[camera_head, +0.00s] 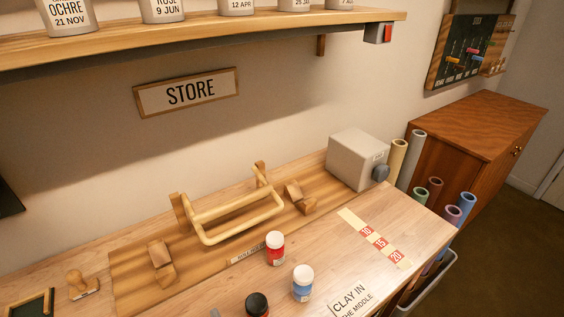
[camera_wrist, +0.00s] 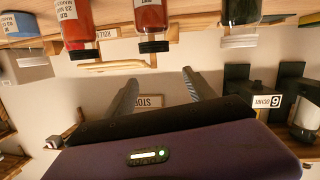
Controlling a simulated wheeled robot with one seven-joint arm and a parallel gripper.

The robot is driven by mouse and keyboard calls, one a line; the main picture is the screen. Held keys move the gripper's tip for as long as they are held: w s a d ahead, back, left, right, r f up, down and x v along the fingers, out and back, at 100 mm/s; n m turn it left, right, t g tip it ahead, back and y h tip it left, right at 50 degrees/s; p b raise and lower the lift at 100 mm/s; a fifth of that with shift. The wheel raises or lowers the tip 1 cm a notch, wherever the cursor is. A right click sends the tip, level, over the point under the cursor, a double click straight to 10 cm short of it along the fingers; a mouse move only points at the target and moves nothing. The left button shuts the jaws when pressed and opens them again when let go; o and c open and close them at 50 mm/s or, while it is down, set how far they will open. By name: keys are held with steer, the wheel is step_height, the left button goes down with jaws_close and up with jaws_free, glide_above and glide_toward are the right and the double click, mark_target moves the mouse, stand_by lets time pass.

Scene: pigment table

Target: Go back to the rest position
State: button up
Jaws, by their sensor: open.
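My gripper (camera_wrist: 160,74) shows in the wrist view, where the picture is upside down. Its two grey fingers stand wide apart with nothing between them. They point toward the wall with the STORE sign (camera_wrist: 150,101). Jars with red contents, a red jar (camera_wrist: 76,22) and another red jar (camera_wrist: 151,18), show at the top of that view, apart from the fingers. My gripper and arm do not show in the head view.
In the head view, the wooden table (camera_head: 330,245) bears a red jar (camera_head: 275,248), a blue-labelled jar (camera_head: 302,283), a dark jar (camera_head: 257,304), a wooden handled frame (camera_head: 240,214) and a grey box (camera_head: 357,160). A shelf (camera_head: 200,38) with pots runs above. A cabinet (camera_head: 480,125) stands right.

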steer(key=s+d+f+m+h, duration=0.1)
steer(key=s+d+m+h, duration=0.1)
steer(key=s+d, duration=0.4)
steer(key=s+d+f+m+h, duration=0.1)
steer(key=s+d, duration=0.5)
steer(key=d, duration=1)
steer(key=s+d+f+m+h, duration=0.2)
steer(key=s+d+m+h, duration=0.2)
steer(key=s+d, duration=0.3)
steer(key=d, duration=0.4)
steer(key=shift+d+t, duration=0.2)
steer(key=shift+t, duration=0.2)
